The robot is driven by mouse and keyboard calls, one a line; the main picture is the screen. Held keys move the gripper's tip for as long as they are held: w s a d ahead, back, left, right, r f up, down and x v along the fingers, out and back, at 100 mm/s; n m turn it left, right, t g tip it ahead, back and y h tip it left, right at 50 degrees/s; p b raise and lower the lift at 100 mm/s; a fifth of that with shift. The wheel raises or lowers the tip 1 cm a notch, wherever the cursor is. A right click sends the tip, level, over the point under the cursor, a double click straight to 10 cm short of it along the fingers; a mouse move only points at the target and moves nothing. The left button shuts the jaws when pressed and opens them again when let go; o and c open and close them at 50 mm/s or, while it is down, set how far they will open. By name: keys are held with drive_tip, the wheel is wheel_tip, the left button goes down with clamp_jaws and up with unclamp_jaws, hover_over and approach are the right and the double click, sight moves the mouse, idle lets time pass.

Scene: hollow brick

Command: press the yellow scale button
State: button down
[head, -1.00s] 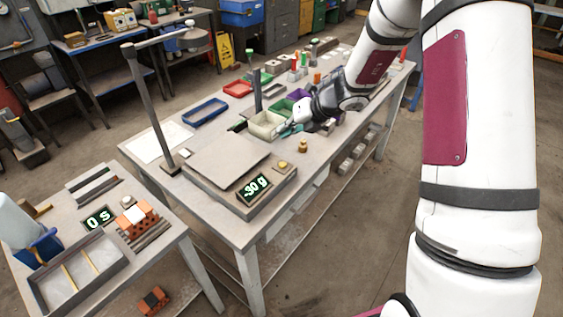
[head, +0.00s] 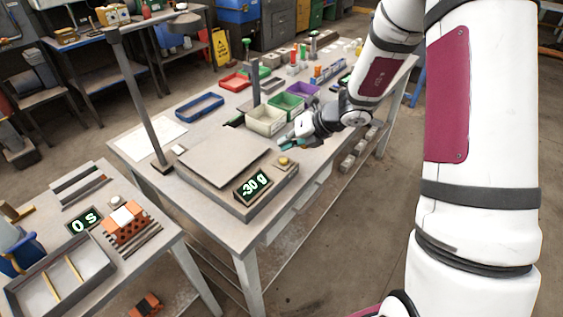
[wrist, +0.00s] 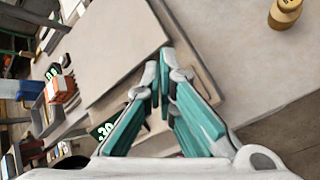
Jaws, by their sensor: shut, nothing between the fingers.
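The grey scale with a flat plate (head: 222,158) stands on the workbench, and its display (head: 253,187) reads -30 g. The round yellow scale button (head: 284,161) is at the scale's right corner, beside the display. My gripper (head: 282,147) is shut and empty, with teal fingers, just behind and above the button in the head view; I cannot tell if it touches anything. In the wrist view the shut fingers (wrist: 160,66) lie over the scale's edge, beside its plate (wrist: 115,45). The button is not visible there, likely hidden by the fingers.
A brass weight (wrist: 285,12) stands on the bench, clear of the fingers. A beige bin (head: 266,120), green bin (head: 288,104) and purple bin (head: 303,91) are behind my gripper. A lamp post (head: 140,100) rises left of the scale. A side table holds a timer (head: 85,220) reading 0 s.

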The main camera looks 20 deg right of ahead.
sight(286, 158)
drive_tip(key=shift+f+b, duration=0.5)
drive_tip(key=shift+f, duration=0.5)
idle(0.8)
drive_tip(key=shift+f+b, duration=0.3)
drive_tip(key=shift+f, duration=0.1)
drive_tip(key=shift+f, duration=0.35)
idle(0.5)
drive_tip(key=shift+r, duration=0.1)
drive_tip(key=shift+r+p, duration=0.45)
drive_tip(key=shift+r, duration=0.25)
wheel_tip(286, 158, up, 3)
drive_tip(key=p, duration=0.2)
drive_tip(key=shift+s+p, duration=0.15)
drive_tip(key=shift+p, duration=0.15)
drive_tip(key=shift+r+p, duration=0.7)
drive_tip(key=shift+r, duration=0.3)
